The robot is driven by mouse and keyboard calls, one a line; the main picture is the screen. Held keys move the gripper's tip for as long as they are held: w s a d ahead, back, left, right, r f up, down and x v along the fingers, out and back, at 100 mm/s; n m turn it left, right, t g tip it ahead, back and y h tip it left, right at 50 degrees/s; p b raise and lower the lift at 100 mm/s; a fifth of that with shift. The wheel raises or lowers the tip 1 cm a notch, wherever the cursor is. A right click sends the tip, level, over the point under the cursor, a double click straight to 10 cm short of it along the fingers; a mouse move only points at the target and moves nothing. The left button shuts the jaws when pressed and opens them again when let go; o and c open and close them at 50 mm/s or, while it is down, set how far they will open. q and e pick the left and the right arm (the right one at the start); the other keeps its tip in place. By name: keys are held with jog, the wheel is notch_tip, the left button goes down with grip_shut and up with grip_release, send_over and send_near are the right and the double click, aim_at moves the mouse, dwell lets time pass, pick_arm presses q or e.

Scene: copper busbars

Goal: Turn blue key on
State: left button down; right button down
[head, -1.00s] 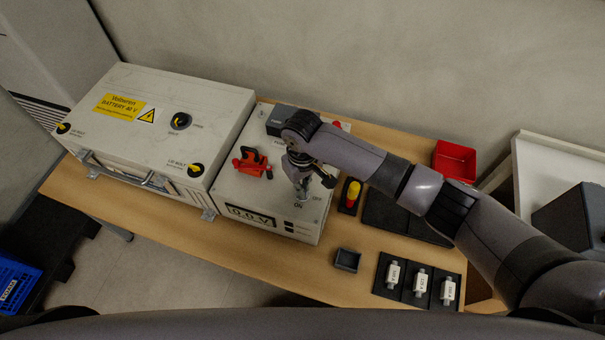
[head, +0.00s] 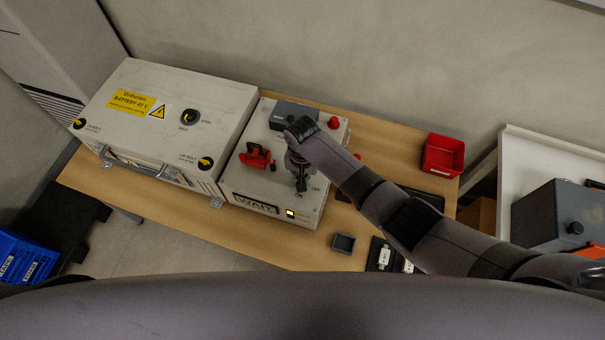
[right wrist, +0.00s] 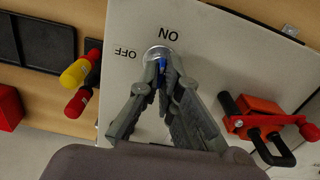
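The blue key (right wrist: 162,62) sits in its round switch on top of the grey-white control box (head: 240,185), beside the printed ON and OFF labels. Only a small blue part shows between the fingertips, lined up roughly towards ON. My right gripper (right wrist: 163,72) points down at the switch, its fingers closed around the key. In the head view my right gripper (head: 301,184) hides the key. The box's display (head: 256,203) reads WAIT, and a small yellow light (head: 290,212) is lit beside it. My left gripper is not in view.
A red clamp-like handle (head: 257,157) stands left of the switch. The battery case (head: 170,110) is further left. A red button (head: 333,122) and dark block (head: 295,115) are at the box's back. Yellow and red handled tools (right wrist: 82,75) lie beside the box. A red bin (head: 443,155) is at right.

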jog(key=shift+w+m, duration=0.1)
jog(key=shift+m, duration=0.3)
jog(key=c, duration=1.8)
grip_release()
jog(key=shift+r, duration=0.1)
notch_tip(320, 180, up, 12)
